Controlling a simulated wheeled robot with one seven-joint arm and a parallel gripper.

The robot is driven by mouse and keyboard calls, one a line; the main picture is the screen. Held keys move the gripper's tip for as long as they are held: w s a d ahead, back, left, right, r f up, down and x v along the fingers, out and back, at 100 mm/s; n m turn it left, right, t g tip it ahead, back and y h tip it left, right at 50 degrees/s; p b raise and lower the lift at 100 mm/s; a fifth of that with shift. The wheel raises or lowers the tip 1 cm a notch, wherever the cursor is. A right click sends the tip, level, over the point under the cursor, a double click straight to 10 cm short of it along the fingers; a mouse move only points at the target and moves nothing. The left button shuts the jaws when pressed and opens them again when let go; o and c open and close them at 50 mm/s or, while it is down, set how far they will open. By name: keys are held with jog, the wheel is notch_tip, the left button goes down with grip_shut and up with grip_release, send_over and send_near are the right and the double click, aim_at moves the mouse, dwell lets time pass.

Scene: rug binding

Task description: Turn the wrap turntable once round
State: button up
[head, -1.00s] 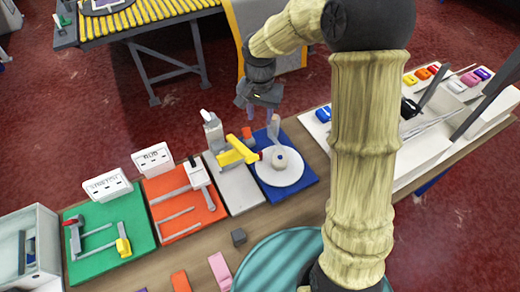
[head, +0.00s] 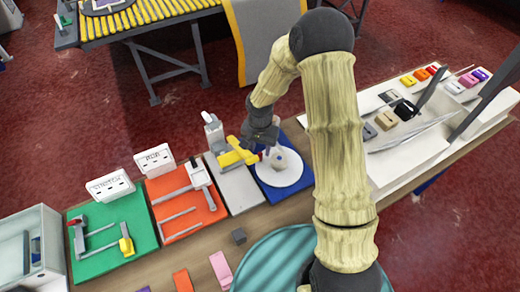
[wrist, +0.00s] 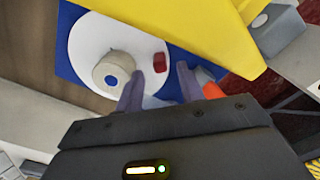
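The turntable is a white disc (head: 268,178) on a blue board (head: 294,190). In the wrist view the disc (wrist: 88,42) carries a pale round hub (wrist: 112,72) with a blue centre. A small red piece (wrist: 160,62) shows near the disc's edge. My gripper (head: 266,150) is over the left far side of the disc in the head view. The red piece lies just beyond the fingertips. I cannot tell whether the fingers touch the disc.
A yellow arm (head: 234,157) stands close beside the disc on a grey board (head: 240,193) and fills the upper wrist view (wrist: 215,25). An orange piece (wrist: 212,90) is beside the right finger. Orange (head: 185,225) and green (head: 100,250) boards lie farther left.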

jog(key=shift+f, duration=1.1)
jog(key=shift+c, duration=0.2)
grip_shut()
jog(key=shift+w+a, duration=0.1)
jog(key=shift+w, duration=0.05)
